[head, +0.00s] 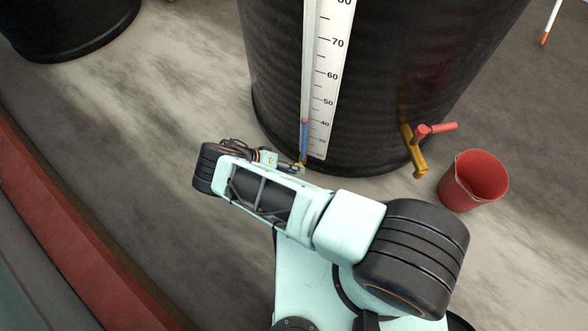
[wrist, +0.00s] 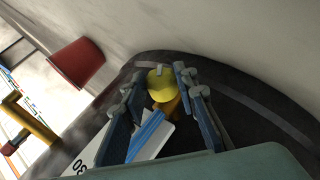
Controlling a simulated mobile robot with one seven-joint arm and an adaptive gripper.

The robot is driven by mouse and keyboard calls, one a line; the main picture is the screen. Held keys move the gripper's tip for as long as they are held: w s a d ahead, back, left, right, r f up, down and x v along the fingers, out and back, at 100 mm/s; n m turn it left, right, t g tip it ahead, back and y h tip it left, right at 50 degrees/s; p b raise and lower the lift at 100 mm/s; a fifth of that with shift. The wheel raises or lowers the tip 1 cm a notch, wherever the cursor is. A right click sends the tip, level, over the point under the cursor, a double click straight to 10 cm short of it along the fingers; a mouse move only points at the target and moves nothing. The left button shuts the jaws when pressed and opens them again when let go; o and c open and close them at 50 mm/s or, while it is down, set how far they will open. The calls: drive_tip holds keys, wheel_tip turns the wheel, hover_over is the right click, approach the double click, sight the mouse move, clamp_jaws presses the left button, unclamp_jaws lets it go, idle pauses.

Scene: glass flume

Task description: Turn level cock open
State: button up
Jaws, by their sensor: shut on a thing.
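The level cock is a small brass fitting at the foot of the sight tube (head: 304,110), low on the black ribbed tank (head: 275,80). In the wrist view its round yellow knob (wrist: 160,88) sits between the two fingers of my gripper (wrist: 162,78). The fingers are shut on the cock, one on each side. In the head view my gripper (head: 292,168) is at the tube's foot and my wrist hides part of it. The blue liquid column (wrist: 150,132) shows behind the knob, with the white scale (wrist: 88,165) beside it.
A larger brass tap (head: 415,155) with a red handle (head: 437,129) sticks out of the tank to the right. A red bucket (head: 474,180) stands on the floor near it. Another black tank (head: 70,25) is at upper left. The floor left of my gripper is clear.

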drive_tip(key=shift+h, duration=0.5)
idle(0.3)
drive_tip(key=o, duration=1.1)
drive_tip(key=shift+o, duration=0.2)
drive_tip(key=w+v, duration=0.1)
drive_tip(key=v, duration=1.1)
drive_tip(key=shift+s, duration=0.3)
